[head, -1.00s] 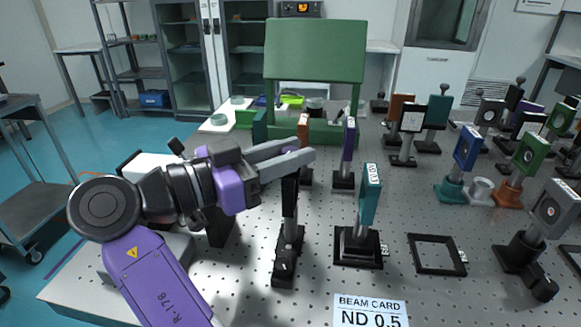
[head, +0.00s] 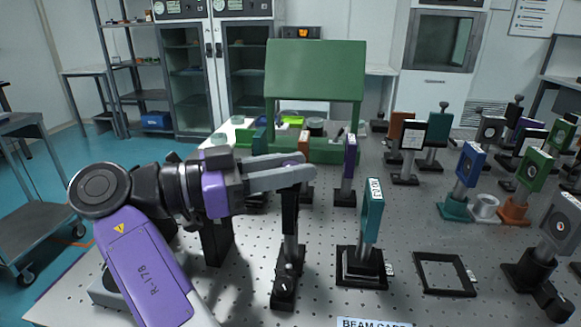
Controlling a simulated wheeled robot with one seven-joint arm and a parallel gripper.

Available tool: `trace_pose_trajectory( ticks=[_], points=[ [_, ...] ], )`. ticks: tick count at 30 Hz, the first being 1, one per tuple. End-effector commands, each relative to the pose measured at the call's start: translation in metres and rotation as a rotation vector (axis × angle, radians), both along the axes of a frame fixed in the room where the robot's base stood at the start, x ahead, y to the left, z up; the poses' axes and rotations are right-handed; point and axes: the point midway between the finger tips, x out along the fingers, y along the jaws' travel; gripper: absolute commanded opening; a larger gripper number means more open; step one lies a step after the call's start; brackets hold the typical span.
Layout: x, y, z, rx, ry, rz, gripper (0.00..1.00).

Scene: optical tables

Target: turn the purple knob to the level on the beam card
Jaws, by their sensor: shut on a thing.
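My gripper (head: 300,167) reaches in from the left with its two grey fingers over the top of a black upright mount (head: 290,207). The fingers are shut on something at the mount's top. The mount stands upright on a dark post and base. No purple knob shows clearly; the fingers may hide it. The beam card (head: 372,323) lies at the bottom edge, and only the top of its heading is in view now. A moment ago it read ND 0.5.
A teal plate mount (head: 372,212) stands close to the right, with an empty black frame (head: 445,273) beyond it. A purple plate mount (head: 350,158) stands behind. Several other mounts fill the right side. A green stand (head: 316,70) is at the back.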

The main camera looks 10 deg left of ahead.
Motion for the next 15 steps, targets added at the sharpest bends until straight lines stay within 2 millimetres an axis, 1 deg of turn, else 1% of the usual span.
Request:
trace_pose_trajectory(
  ticks=[1,3,4,12,15],
  points=[
    [0.0001,-0.0014,-0.0022,0.002,0.004,-0.004,0.32],
    [0.0002,-0.0013,-0.002,0.002,0.004,-0.003,0.45],
    [0.0001,-0.0012,-0.0019,0.001,0.004,-0.003,0.48],
    [0.0,-0.0003,-0.0009,0.001,0.003,-0.001,0.48],
    [-0.0017,0.0037,-0.0006,0.001,0.003,0.0,0.48]
  ],
)
